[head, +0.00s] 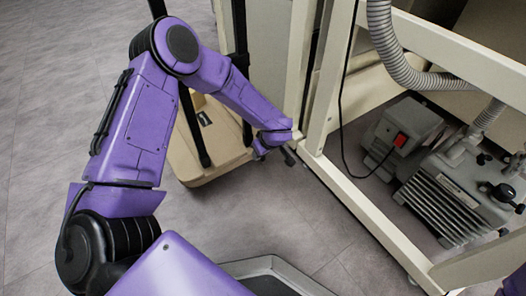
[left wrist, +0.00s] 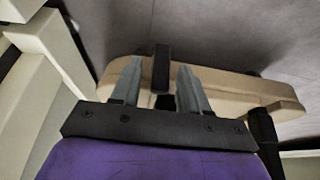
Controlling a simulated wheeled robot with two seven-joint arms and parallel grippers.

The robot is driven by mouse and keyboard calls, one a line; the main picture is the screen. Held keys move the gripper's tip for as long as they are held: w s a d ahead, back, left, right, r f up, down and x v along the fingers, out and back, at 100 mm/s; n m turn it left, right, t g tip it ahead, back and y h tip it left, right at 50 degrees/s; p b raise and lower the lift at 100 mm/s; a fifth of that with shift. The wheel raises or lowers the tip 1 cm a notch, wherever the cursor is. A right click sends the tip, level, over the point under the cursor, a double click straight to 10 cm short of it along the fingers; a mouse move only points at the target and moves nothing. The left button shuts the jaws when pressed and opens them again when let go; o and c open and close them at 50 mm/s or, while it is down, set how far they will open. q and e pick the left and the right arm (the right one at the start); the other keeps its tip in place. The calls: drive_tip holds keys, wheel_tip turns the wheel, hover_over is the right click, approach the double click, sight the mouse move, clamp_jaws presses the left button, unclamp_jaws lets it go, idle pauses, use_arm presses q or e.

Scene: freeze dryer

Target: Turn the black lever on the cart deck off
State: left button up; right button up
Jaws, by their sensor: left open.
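In the left wrist view the black lever (left wrist: 162,66) stands between the two grey fingers of my left gripper (left wrist: 158,72). The fingers are apart, with a gap visible on each side of the lever; contact is not seen. Behind them is the beige cart deck (left wrist: 225,84). In the head view the cart deck (head: 205,165) is low on the floor, and my left gripper (head: 277,143) is at its right edge. The lever cannot be told apart from dark gripper parts there. My right gripper is not in view.
A cream frame (head: 365,205) stands close to the right of my left gripper. Inside it are a grey pump (head: 455,190) with a red switch (head: 400,140) and a ribbed hose (head: 385,45). Black posts (head: 193,120) rise from the cart. The floor at left is clear.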

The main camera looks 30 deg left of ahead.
use_arm(q)
clamp_jaws()
